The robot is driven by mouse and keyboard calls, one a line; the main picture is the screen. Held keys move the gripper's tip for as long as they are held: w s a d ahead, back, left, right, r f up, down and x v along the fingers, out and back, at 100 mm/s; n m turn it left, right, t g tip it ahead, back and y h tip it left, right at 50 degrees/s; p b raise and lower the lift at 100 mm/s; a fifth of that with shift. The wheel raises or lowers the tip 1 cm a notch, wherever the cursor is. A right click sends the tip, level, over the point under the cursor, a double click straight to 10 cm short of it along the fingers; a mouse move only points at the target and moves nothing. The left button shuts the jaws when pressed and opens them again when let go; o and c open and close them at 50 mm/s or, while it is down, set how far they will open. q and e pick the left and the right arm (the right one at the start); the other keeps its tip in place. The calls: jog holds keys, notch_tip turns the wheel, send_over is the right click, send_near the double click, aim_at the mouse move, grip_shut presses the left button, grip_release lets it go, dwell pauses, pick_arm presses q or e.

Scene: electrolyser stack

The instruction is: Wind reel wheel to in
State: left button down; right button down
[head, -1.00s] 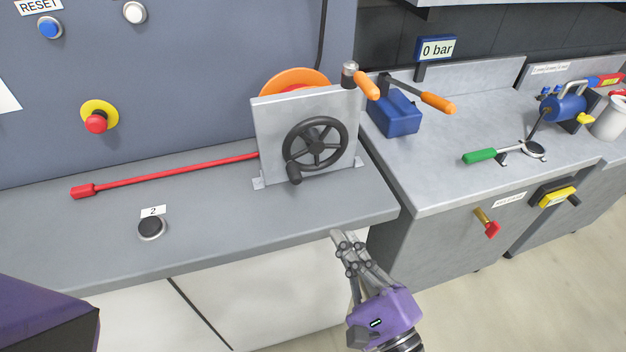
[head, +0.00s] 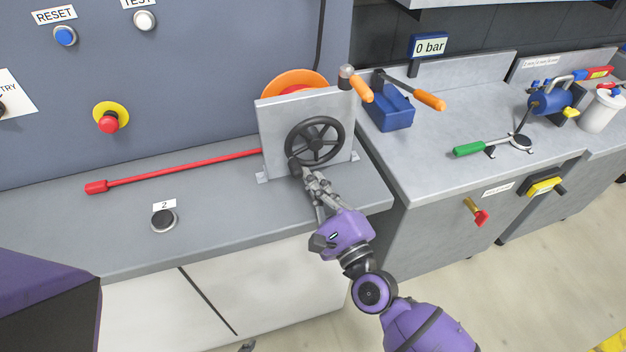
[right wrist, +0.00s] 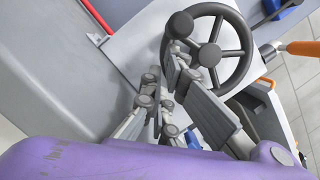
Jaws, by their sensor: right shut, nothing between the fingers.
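The reel wheel (head: 315,140) is a dark spoked handwheel on the front of a grey upright plate (head: 271,130), with an orange reel (head: 293,82) behind it. A red hose or rod (head: 180,168) runs out left from the plate along the bench. The wheel's crank knob is at its lower left, partly hidden by my right gripper. My right gripper (head: 303,175) is shut and empty, its fingertips at the knob; whether they touch is unclear. In the right wrist view the wheel (right wrist: 236,50) and its knob (right wrist: 180,25) show just beyond the fingers. My left gripper is not in view.
A round black button (head: 163,220) labelled 2 is on the bench left of the plate. An orange-handled lever (head: 360,88) stands at the plate's upper right. A blue pump box (head: 390,108) and a green-handled tool (head: 470,149) sit on the right bench.

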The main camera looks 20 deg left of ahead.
jog(key=shift+s+a+m, duration=0.1)
jog(key=shift+m, duration=0.2)
jog(key=shift+s+a+r+m, duration=0.1)
jog(key=shift+a+m, duration=0.05)
jog(key=shift+m, duration=0.15)
jog(key=shift+a+m+b, duration=0.1)
jog(key=shift+m+b, duration=0.25)
jog(key=shift+m, duration=0.05)
